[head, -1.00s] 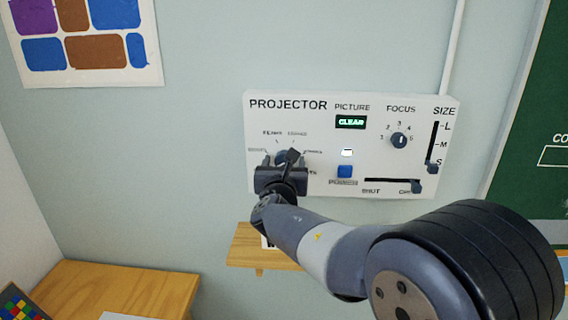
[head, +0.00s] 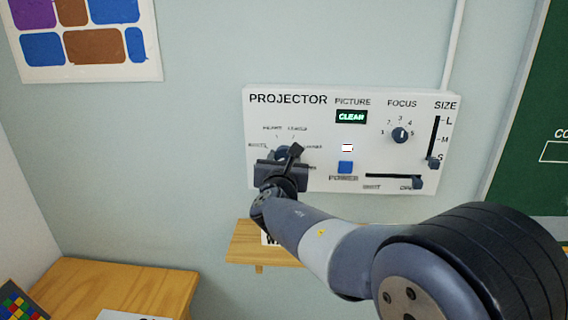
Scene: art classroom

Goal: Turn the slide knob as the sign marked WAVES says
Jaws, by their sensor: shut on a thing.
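The white projector panel (head: 326,182) is on the wall. The slide knob (head: 281,152) is a blue-grey dial at its left, with small labels around it that are too blurred to read surely. My gripper (head: 287,160) is shut on this knob, in front of the panel, and hides its lower part. A white sign (head: 267,239) stands on the small wooden shelf (head: 244,240) below; only a letter like "W" shows, the rest is behind my arm.
The panel also bears a lit CLEAR display (head: 351,116), a focus knob (head: 400,135), a blue button (head: 345,167), a size slider (head: 433,162) and a lower slider (head: 417,183). A wooden table (head: 120,287) is at lower left. A green board (head: 530,150) is at right.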

